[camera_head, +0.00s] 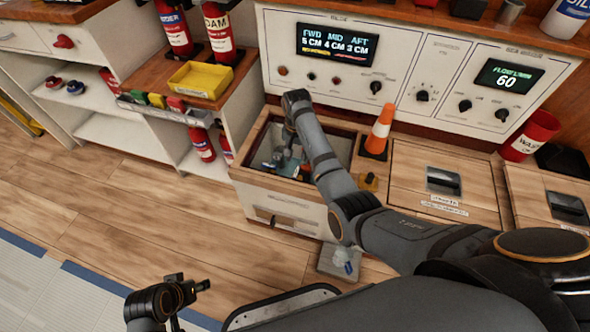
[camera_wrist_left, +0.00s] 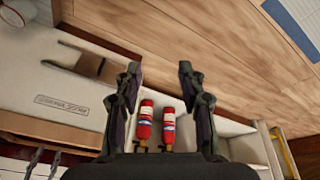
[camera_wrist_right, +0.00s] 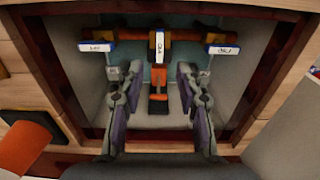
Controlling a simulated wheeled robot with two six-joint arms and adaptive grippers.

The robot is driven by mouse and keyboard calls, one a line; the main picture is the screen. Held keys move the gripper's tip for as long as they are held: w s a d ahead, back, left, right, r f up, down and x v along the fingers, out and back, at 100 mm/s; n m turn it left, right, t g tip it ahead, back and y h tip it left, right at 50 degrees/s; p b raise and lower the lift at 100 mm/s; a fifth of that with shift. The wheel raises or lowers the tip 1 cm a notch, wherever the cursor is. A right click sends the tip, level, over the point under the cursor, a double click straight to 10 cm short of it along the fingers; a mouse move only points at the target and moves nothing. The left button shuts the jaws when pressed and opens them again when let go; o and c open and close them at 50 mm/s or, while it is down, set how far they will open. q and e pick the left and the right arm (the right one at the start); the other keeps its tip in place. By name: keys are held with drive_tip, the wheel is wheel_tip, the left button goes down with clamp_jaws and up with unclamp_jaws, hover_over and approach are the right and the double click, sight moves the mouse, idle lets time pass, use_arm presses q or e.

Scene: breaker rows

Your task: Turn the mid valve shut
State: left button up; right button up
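Three white-labelled valves sit along the pipe. The mid valve (camera_wrist_right: 158,77) is in the centre, with a dark and orange handle pointing toward the camera. My right gripper (camera_wrist_right: 158,72) is open, one finger on each side of this handle; I cannot tell whether they touch it. In the head view my right gripper (camera_head: 290,158) is down inside the hatch. My left gripper (camera_head: 205,285) is low at left, and its fingers are open and empty in the left wrist view (camera_wrist_left: 158,70).
An orange cone (camera_head: 380,130) stands beside the hatch. The panel display (camera_head: 336,45) reads FWD 5 CM, MID 4 CM, AFT 3 CM. A yellow tray (camera_head: 200,80) and red extinguishers (camera_head: 217,30) are at left. A red bin (camera_head: 530,135) is at right. The wooden floor at left is clear.

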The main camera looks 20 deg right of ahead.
sight(296, 172)
wheel_tip(296, 172, down, 7)
drive_tip(key=shift+r+b, duration=0.2)
drive_tip(key=shift+b, duration=1)
drive_tip(key=shift+f+b, duration=0.35)
drive_tip(key=shift+f, duration=0.45)
use_arm(q)
drive_tip(key=w+t, duration=0.2)
drive_tip(key=w, duration=0.1)
drive_tip(key=w+f+t, duration=0.1)
drive_tip(key=w+t, duration=0.1)
drive_tip(key=shift+d, duration=0.4)
drive_tip(key=shift+s, duration=0.1)
use_arm(e)
drive_tip(key=shift+c, duration=0.3)
clamp_jaws()
